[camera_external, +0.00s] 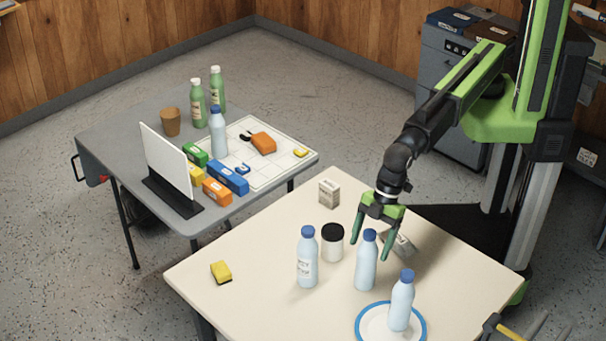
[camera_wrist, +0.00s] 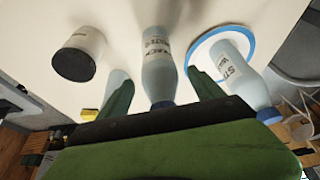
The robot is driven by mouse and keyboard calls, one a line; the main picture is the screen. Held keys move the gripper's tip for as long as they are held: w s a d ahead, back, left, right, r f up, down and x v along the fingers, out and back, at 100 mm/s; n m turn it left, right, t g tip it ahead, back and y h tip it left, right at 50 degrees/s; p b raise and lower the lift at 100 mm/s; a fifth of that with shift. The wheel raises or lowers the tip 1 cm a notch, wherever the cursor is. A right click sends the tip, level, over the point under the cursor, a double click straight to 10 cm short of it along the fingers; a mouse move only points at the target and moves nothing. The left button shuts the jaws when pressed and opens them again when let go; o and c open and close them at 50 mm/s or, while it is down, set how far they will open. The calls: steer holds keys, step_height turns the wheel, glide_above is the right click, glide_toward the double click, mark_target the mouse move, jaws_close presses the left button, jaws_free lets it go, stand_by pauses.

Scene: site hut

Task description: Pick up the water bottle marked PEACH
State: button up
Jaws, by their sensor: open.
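The middle pale blue bottle with a blue cap (camera_external: 366,264) stands upright on the cream table. In the wrist view its label (camera_wrist: 157,45) is partly legible and seems to read PEACH WATER. My gripper (camera_external: 371,255) is open and empty, pointing down just behind this bottle. In the wrist view the bottle shows between the two green fingers (camera_wrist: 161,80); I cannot tell whether they touch it. A similar bottle (camera_external: 307,258) stands to its left. Another (camera_external: 402,303), its label beginning ST in the wrist view (camera_wrist: 232,72), stands on the blue-rimmed plate.
A black-lidded jar (camera_external: 332,245) stands between the left and middle bottles, slightly behind. The blue-rimmed plate (camera_external: 366,322) is at front right. A small box (camera_external: 329,193), a grey item (camera_external: 402,243) and a yellow sponge (camera_external: 221,271) lie around. The table's left front is clear.

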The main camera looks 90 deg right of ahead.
mark_target(367, 253)
steer(key=b+x, duration=0.2)
steer(key=x, duration=0.1)
steer(key=shift+f, duration=0.25)
steer(key=shift+r, duration=0.2)
steer(key=shift+c, duration=0.5)
steer(key=shift+p, duration=0.3)
jaws_close()
